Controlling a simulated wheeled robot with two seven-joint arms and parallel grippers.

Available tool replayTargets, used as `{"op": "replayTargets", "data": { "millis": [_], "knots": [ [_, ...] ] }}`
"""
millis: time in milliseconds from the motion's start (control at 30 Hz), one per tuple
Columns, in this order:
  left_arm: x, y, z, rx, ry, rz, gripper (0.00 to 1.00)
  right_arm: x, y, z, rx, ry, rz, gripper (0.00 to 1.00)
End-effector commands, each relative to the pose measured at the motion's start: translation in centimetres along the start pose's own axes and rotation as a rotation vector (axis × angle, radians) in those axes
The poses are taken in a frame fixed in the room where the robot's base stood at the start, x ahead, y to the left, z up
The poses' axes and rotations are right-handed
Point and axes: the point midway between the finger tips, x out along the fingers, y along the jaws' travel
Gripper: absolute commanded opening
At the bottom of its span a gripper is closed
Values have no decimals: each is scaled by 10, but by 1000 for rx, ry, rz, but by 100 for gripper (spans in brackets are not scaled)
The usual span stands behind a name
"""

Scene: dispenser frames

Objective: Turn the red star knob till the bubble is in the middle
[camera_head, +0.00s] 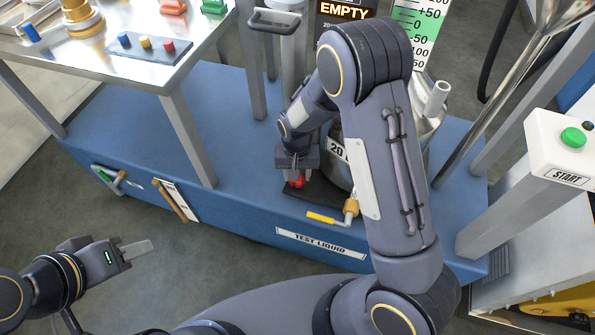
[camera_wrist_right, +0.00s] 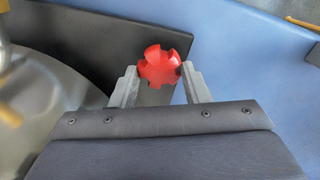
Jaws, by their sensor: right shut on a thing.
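The red star knob (camera_wrist_right: 160,67) sits between the two grey fingers of my right gripper (camera_wrist_right: 160,88) in the right wrist view, with its lobed top showing. In the head view the knob (camera_head: 296,181) is a small red patch low on the blue base, under my right gripper (camera_head: 297,170), which points down and is shut on it. My left gripper (camera_head: 137,249) is empty over the floor at the lower left. Its fingers overlap from this side, so their gap cannot be judged. I see no bubble or level vial in either view; my right arm covers part of the stand.
A blue base (camera_head: 235,185) labelled TEST LIQUID carries a metal vessel, partly behind my right arm. A yellow-handled valve (camera_head: 322,217) is close to the knob. A steel table (camera_head: 90,65) stands at the upper left, a START button box (camera_head: 565,150) at the right. Floor at lower left is free.

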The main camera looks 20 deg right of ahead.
Motion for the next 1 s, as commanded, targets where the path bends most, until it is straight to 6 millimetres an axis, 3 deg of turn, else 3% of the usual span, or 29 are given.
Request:
{"op": "replayTargets", "data": {
  "millis": [400,1000],
  "knots": [
    [-2,1,-1,0,0,0,36,0,-1,0,-217,0,-1,19],
    [-2,1,-1,0,0,0,36,0,-1,0,-256,0,0,19]
  ]
}}
